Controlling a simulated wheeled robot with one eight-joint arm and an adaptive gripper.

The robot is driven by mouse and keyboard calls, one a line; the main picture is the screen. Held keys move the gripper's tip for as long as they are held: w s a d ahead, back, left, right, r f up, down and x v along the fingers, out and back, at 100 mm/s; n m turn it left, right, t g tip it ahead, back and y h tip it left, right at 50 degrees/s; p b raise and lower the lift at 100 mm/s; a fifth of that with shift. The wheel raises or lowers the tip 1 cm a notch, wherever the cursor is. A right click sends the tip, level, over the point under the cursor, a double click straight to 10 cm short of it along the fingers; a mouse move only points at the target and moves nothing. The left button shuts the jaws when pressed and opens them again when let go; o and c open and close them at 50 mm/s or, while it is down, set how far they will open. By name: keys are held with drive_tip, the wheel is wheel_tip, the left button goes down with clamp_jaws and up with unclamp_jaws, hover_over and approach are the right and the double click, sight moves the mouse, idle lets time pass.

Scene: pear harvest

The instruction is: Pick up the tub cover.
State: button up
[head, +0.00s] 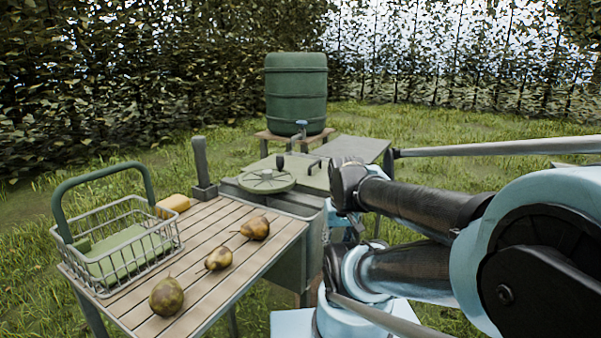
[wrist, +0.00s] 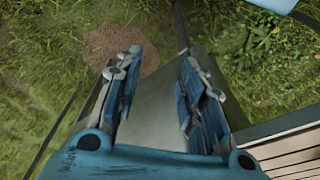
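A round, flat green lid (head: 266,181) lies on the wash stand beyond the slatted table in the head view. Beside it is a flat green panel (head: 303,178) with a small bar handle on top. I cannot tell for certain which of these is the tub cover. My gripper (wrist: 160,65) shows in the wrist view with its two fingers spread apart and nothing between them. A plain grey surface lies below the fingers. In the head view my arm reaches in from the right, and the gripper itself cannot be made out there.
A green barrel (head: 296,92) with a tap stands behind on a wooden stand. A brown round patch (wrist: 120,45) lies on the grass.

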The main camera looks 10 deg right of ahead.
drive_tip(key=shift+d, duration=0.15)
wheel_tip(320, 180, up, 25)
drive_tip(key=m+t+h, duration=0.1)
drive_tip(key=m+h, duration=0.2)
drive_tip(key=m, duration=0.4)
hover_over(315, 163)
drive_tip(key=s+a, duration=0.3)
drive_tip(key=s, duration=0.1)
drive_tip(key=x, duration=1.1)
drive_tip(key=shift+w+a+f, duration=0.2)
drive_tip(key=shift+w+f, duration=0.05)
drive_tip(key=shift+w, duration=0.1)
drive_tip(key=shift+a+x, duration=0.2)
drive_tip(key=shift+x, duration=2.55)
drive_tip(key=shift+w, duration=0.15)
drive_tip(key=shift+c, duration=0.3)
